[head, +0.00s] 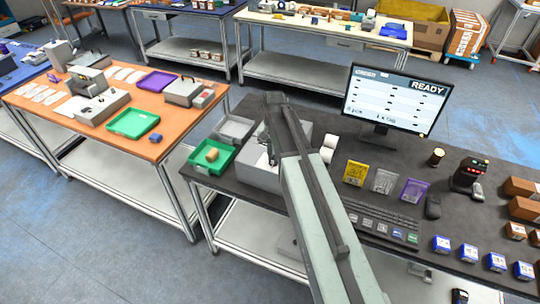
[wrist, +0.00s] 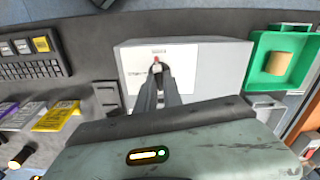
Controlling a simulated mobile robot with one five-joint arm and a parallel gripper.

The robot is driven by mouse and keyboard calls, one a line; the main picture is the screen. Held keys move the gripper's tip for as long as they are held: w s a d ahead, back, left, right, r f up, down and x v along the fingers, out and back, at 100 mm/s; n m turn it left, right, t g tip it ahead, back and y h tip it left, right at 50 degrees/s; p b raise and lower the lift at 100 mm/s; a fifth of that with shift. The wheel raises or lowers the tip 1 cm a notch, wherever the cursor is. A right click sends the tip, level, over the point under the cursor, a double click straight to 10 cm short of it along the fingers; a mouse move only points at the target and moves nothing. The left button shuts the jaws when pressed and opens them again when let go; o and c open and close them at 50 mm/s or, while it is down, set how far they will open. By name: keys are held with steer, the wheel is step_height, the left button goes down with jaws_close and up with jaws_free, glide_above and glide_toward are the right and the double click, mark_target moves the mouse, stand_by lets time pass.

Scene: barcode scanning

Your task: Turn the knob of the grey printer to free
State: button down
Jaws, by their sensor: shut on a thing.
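The grey printer (wrist: 215,65) is a box on the dark bench. In the wrist view it faces me with small dark lettering on its pale panel. My gripper (wrist: 157,68) reaches to that panel, and its two fingers are shut on the knob (wrist: 156,60), a small piece with a reddish mark. The fingers hide most of the knob, and I cannot read its setting. In the head view the printer (head: 256,178) is partly covered by my arm, and the knob cannot be made out.
A green tray (head: 222,153) with a brown block stands left of the printer, and a grey tray (head: 234,128) lies behind it. A monitor (head: 397,100) reading READY, a keyboard (head: 375,222) and several coloured packets stand to the right.

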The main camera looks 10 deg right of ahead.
mark_target(273, 157)
steer(key=shift+s+a+m, duration=0.1)
steer(key=shift+s+m, duration=0.05)
steer(key=shift+m, duration=0.95)
steer(key=c, duration=1.5)
jaws_free()
steer(key=shift+a, duration=0.1)
step_height(273, 157, up, 8)
steer(key=p, duration=0.8)
steer(key=shift+r, duration=0.1)
steer(key=shift+f, duration=0.2)
